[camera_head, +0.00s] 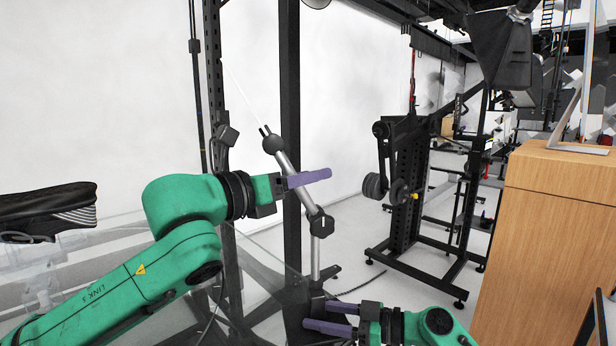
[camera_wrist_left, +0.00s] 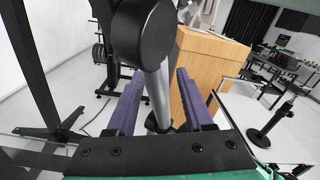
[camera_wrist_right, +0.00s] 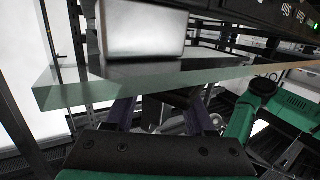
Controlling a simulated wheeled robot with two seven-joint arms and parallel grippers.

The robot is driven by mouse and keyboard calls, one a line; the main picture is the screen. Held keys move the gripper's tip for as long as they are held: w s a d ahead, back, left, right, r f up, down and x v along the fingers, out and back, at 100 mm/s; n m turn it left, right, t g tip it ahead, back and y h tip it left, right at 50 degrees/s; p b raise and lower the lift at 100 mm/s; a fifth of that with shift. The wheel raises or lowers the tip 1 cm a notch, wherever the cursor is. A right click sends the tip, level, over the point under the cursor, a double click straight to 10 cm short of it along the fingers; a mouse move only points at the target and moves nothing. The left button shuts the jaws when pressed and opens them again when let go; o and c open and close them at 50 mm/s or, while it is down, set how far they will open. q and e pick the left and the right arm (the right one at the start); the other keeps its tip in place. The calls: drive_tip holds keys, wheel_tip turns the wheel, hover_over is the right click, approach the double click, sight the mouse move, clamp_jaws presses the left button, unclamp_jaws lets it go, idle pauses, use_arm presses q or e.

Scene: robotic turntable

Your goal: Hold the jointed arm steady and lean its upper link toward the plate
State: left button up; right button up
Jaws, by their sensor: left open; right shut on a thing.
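The jointed arm stands upright in the head view, with a silver upper link (camera_head: 287,165) leaning up and left from a black elbow joint (camera_head: 320,223). Its lower link (camera_head: 315,260) drops to a dark base (camera_head: 312,304). My left gripper (camera_head: 308,178) is open at the upper link. In the left wrist view the silver link (camera_wrist_left: 157,95) stands between the open fingers, with a black joint (camera_wrist_left: 143,30) above. My right gripper (camera_head: 330,318) is low at the base, shut on it; its fingers in the right wrist view (camera_wrist_right: 160,112) are partly hidden. A glass plate (camera_wrist_right: 70,95) edge shows above them.
A clear glass surface (camera_head: 130,245) lies on the left, with a dark object (camera_head: 50,210) over it. Dark vertical posts (camera_head: 290,100) stand behind the jointed arm. A black weight rack (camera_head: 405,190) and a wooden cabinet (camera_head: 550,240) stand to the right.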

use_arm(q)
drive_tip(key=shift+w, duration=0.1)
clamp_jaws()
idle(1.4)
